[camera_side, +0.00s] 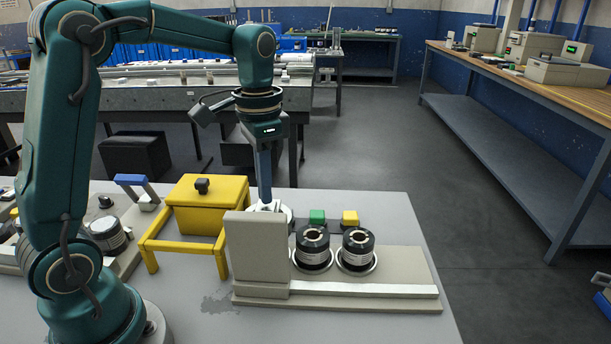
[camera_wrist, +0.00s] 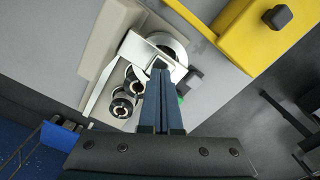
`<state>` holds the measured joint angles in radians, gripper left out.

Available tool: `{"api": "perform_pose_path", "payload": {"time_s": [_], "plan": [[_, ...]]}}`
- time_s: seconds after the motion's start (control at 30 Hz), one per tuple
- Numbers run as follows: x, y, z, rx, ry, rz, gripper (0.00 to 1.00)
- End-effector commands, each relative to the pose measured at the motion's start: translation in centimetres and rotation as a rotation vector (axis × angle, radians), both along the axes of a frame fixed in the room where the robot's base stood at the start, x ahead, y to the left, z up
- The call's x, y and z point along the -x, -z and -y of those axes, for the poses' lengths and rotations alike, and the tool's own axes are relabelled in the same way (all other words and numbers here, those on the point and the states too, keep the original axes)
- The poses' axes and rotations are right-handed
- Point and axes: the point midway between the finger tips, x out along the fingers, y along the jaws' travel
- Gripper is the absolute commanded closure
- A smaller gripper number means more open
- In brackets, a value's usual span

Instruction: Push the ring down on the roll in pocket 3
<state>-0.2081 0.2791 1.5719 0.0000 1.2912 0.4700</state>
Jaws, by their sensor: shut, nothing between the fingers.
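My gripper (camera_side: 265,203) is shut and empty, pointing down behind the upright beige block; that block partly hides its tips. In the wrist view its shut fingers (camera_wrist: 160,72) reach over the near edge of a pale round disc (camera_wrist: 172,46); I cannot tell whether they touch it. Two dark rolls with pale label bands, the left roll (camera_side: 312,250) and the right roll (camera_side: 357,250), stand upright in round pockets of the beige fixture (camera_side: 400,271). They also show in the wrist view (camera_wrist: 121,106). I cannot tell which pocket is number 3, or whether either ring is fully down.
The upright beige block (camera_side: 255,255) stands left of the rolls. A green button (camera_side: 317,216) and a yellow button (camera_side: 350,217) sit behind them. A yellow lidded box (camera_side: 205,212) on a yellow frame stands to the left. The table is clear at the front right.

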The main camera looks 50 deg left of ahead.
Motion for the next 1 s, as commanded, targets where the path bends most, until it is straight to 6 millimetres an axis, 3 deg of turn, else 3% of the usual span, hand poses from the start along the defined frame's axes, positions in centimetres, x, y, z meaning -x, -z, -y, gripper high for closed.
{"api": "perform_pose_path", "payload": {"time_s": [1.0], "plan": [[0.0, 3.5, 0.0, 0.000, 0.000, -0.002, 1.00]]}}
